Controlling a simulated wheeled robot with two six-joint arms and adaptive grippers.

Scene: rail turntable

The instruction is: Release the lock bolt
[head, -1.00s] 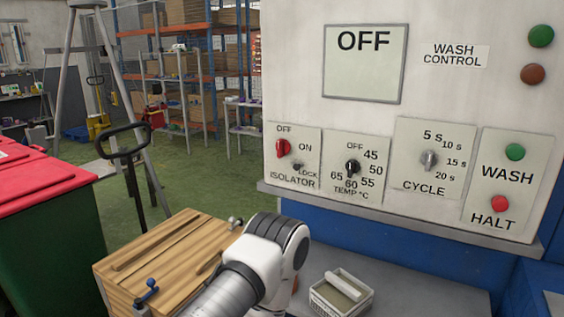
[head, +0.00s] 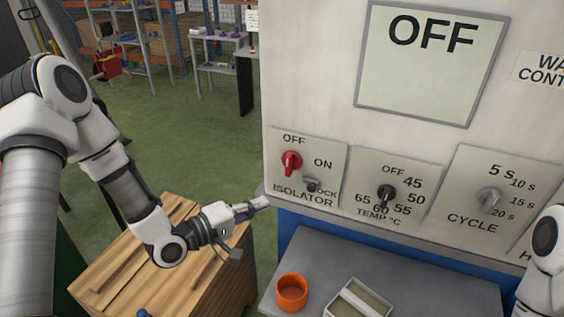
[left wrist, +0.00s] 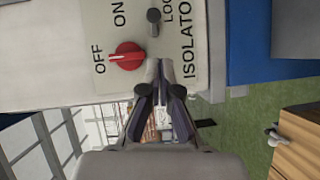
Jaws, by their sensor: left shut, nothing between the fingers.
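The lock bolt (head: 312,184) is a small grey knob on the isolator plate (head: 335,160), by the word LOCK. It also shows at the top of the left wrist view (left wrist: 153,18). The red isolator switch (head: 291,162) is up and left of the bolt, its pointer near OFF; it also shows in the left wrist view (left wrist: 127,56). My left gripper (head: 264,201) is shut and empty, at the panel's lower left edge, left of and below the bolt. In the left wrist view its fingertips (left wrist: 160,64) are together below the bolt, apart from it. My right gripper is out of view.
The temperature knob (head: 386,193) and cycle knob (head: 488,199) are to the right. Below, an orange cup (head: 291,291) and an open box (head: 358,302) stand on the grey shelf (head: 420,270). A wooden bench (head: 185,275) is under my left arm. My right arm shows at the right edge.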

